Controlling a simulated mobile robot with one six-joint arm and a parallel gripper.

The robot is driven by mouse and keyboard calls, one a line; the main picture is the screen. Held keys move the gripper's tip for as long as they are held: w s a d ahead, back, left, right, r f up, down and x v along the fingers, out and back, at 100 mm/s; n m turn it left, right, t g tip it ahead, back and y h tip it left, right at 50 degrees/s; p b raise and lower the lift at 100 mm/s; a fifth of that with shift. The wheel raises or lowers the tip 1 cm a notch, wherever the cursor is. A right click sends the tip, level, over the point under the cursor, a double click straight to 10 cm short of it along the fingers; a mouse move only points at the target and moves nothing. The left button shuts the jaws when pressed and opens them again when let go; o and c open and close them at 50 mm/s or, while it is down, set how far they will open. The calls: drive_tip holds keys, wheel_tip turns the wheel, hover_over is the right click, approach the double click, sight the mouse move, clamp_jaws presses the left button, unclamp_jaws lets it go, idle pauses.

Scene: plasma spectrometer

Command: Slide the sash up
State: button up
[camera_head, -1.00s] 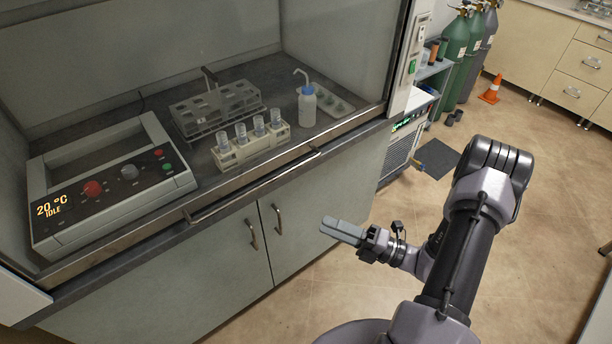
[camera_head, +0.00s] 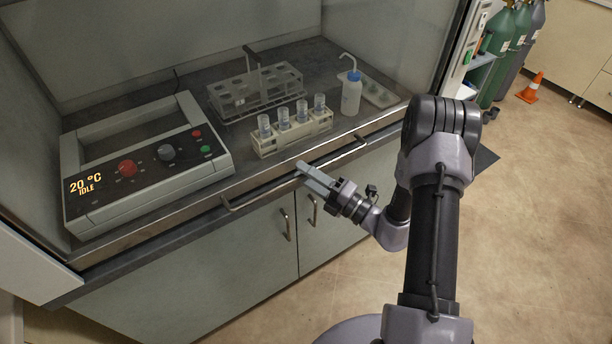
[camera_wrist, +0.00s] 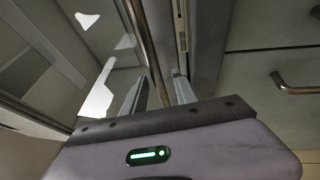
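The fume hood sash is lowered to the front edge. Its metal bottom rail (camera_head: 150,231) runs slantwise across the head view, and a long bar handle (camera_head: 240,205) is fixed along it. My gripper (camera_head: 301,174) is at the middle of this handle, with its fingers pointing at the rail. In the wrist view the fingers (camera_wrist: 158,92) are apart, and the handle (camera_wrist: 147,45) runs up from the gap between them. The glass (camera_wrist: 60,55) lies to the left there. I cannot tell whether a finger touches the handle.
Behind the sash are a heating unit (camera_head: 150,180), a beige vial rack (camera_head: 290,140), a grey rack (camera_head: 256,90) and a wash bottle (camera_head: 351,95). Cupboard doors with handles (camera_head: 288,225) lie below.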

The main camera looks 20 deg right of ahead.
clamp_jaws()
idle(1.4)
